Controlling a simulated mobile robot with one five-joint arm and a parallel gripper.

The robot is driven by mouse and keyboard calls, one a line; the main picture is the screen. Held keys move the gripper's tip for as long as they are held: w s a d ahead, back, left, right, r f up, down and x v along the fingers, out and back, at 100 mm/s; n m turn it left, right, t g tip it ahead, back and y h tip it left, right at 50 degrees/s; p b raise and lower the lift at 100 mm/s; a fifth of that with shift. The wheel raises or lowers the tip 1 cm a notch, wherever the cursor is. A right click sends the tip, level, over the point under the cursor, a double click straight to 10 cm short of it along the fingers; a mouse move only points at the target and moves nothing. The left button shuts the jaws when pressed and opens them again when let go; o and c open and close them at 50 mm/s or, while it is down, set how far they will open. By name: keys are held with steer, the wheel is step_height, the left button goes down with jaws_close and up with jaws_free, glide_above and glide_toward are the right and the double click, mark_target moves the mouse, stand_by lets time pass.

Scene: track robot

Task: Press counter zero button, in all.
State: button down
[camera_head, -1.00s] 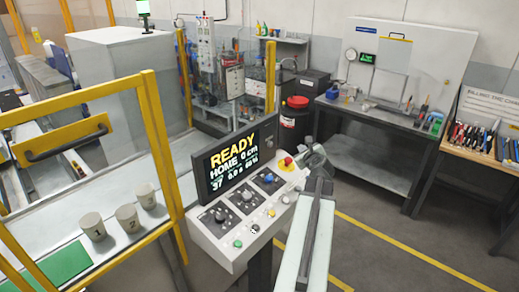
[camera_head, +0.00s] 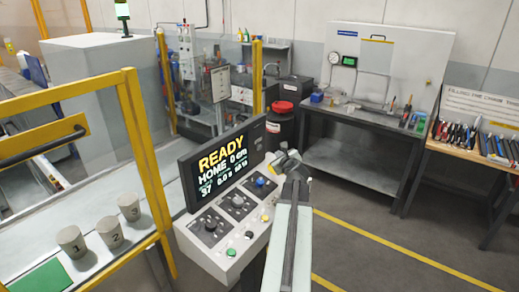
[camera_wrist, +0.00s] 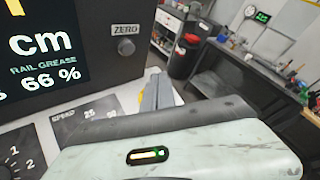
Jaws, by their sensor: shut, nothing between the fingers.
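The round grey button under the "ZERO" label (camera_wrist: 126,46) shows in the wrist view, on the dark right side of the display housing. The display (camera_head: 221,163) stands on the sloped control console and reads "READY", "HOME 0 cm" and "37". Its "cm" and "RAIL GREASE 66 %" show large in the wrist view. My gripper (camera_wrist: 155,84) is shut and empty, to the right of and below the zero button, apart from it in that picture. In the head view my gripper (camera_head: 286,160) is over the console's right end and hides part of it.
The console face (camera_head: 222,262) carries several knobs and coloured buttons below the display. Three numbered grey cups (camera_head: 110,232) stand at left behind a yellow frame (camera_head: 143,160). A dark workbench (camera_head: 370,128) is at back right. Open floor lies right of my arm.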

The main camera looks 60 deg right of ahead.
steer(key=shift+w, duration=2.85)
steer(key=shift+w, duration=0.15)
steer(key=shift+w, duration=0.3)
steer(key=shift+w, duration=0.45)
stand_by(0.5)
steer(key=shift+s, duration=0.9)
steer(key=shift+s, duration=0.1)
steer(key=shift+s, duration=2.4)
